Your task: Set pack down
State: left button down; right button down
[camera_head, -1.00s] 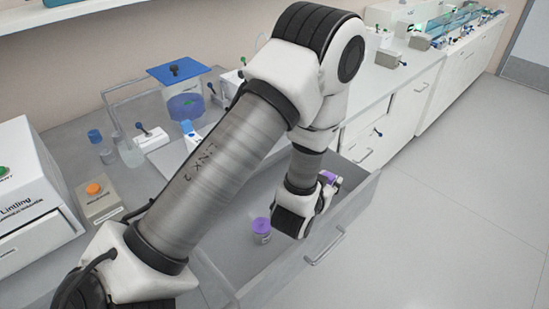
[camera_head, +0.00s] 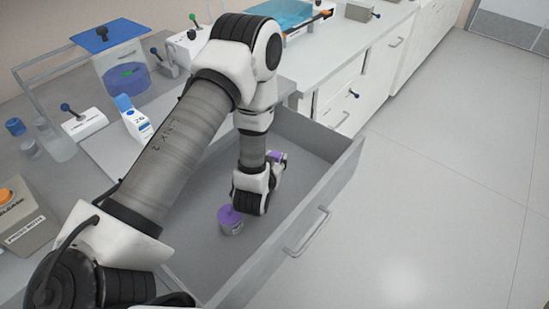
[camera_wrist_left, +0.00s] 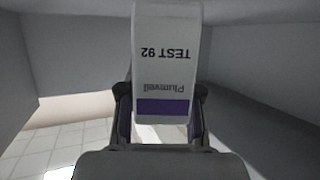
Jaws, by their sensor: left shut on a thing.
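My left gripper (camera_wrist_left: 160,128) is shut on a white pack (camera_wrist_left: 166,75) with a purple band, printed "TEST 92" and "Plumwell". The pack's print reads upside down in the left wrist view. In the head view the left gripper (camera_head: 274,170) reaches down into an open drawer (camera_head: 327,188), and a small purple part of the pack (camera_head: 278,156) shows beside it. Most of the pack is hidden by the wrist there. I cannot tell whether the pack touches the drawer floor. My right gripper is not in view.
A purple-lidded jar (camera_head: 231,221) stands in the drawer, left of and nearer than the gripper. Drawer walls rise around it. Open floor lies right.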

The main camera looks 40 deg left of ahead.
pick_arm(q)
jog(key=shift+s+r, duration=0.1)
jog(key=shift+f+b, duration=0.45)
jog(key=shift+f, duration=0.25)
jog(key=c, duration=0.8)
grip_release()
jog(key=shift+r, duration=0.1)
